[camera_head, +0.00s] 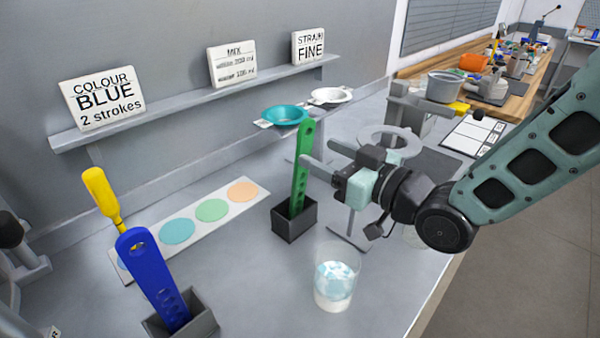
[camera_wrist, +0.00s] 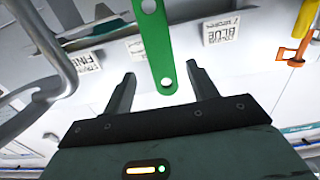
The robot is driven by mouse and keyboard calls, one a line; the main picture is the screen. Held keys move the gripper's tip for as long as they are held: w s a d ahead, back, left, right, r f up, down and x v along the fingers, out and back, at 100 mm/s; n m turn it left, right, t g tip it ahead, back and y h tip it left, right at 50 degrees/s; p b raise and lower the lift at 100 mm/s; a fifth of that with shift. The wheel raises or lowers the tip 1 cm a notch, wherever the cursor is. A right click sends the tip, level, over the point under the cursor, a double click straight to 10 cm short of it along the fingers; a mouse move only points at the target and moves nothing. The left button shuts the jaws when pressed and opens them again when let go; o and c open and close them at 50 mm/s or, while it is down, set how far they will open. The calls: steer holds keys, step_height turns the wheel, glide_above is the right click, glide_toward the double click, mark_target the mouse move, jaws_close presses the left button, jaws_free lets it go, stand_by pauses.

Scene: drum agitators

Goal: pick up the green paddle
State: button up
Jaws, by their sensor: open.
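The green paddle (camera_head: 301,165) stands nearly upright in a small dark box (camera_head: 294,222) on the bench; its lower end is hidden inside. My gripper (camera_head: 318,154) is open and reaches in from the right at the height of the paddle's upper part. In the wrist view, the holed top end of the green paddle (camera_wrist: 158,45) shows between the two fingers of my gripper (camera_wrist: 161,69), with a gap on each side. I cannot tell whether the paddle is fully within the depth of the fingers.
A glass beaker (camera_head: 337,282) with pale blue-white contents stands in front of the box. A strip with coloured discs (camera_head: 211,211) lies behind. A ring stand (camera_head: 390,140) is close behind my gripper.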

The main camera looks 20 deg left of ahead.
mark_target(306, 148)
steer(key=p+x, duration=0.3)
steer(key=x, duration=0.4)
steer(key=shift+s+a+f, duration=0.1)
steer(key=shift+a+f, duration=0.05)
steer(key=shift+c, duration=0.4)
steer(key=c, duration=1)
